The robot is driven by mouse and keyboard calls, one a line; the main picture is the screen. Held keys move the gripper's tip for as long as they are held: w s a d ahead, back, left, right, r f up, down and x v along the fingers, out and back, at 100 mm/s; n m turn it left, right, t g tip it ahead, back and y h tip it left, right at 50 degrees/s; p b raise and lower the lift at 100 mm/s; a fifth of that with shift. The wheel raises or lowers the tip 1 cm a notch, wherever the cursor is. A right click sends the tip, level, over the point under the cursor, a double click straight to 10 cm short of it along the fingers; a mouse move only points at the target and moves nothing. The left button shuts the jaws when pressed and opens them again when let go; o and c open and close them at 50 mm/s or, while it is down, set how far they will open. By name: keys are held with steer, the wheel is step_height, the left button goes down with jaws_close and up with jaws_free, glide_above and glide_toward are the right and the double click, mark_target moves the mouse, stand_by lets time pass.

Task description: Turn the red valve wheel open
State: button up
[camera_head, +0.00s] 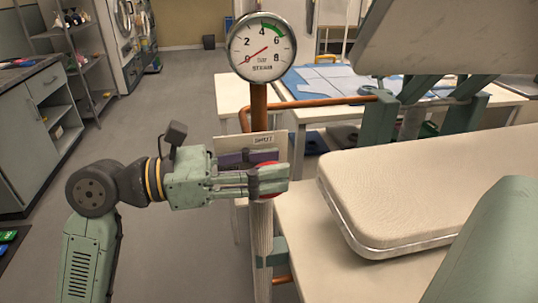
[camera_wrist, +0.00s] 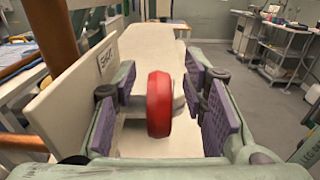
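The red valve wheel (camera_wrist: 159,103) stands edge-on between my fingers in the wrist view. In the head view the red wheel (camera_head: 269,181) is mostly hidden behind my gripper (camera_head: 268,180). My gripper (camera_wrist: 164,105) is open around the wheel, with a purple pad on each side and visible gaps between pads and wheel. A pressure gauge (camera_head: 262,47) stands above the wheel on the pipe, its red needle near 0. A pale plate with a small dark label (camera_head: 263,140) sits behind the gripper; I cannot read the label surely.
A padded ironing board (camera_head: 405,190) lies close on the right of the valve. A copper pipe (camera_head: 315,103) runs behind. A worktable with blue cloth (camera_head: 305,80) stands farther back. Grey floor (camera_head: 170,110) is free at left, beside a cabinet (camera_head: 45,125).

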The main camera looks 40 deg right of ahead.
steer(key=shift+s+d, duration=0.2)
steer(key=shift+d, duration=0.1)
steer(key=shift+c, duration=0.4)
jaws_close()
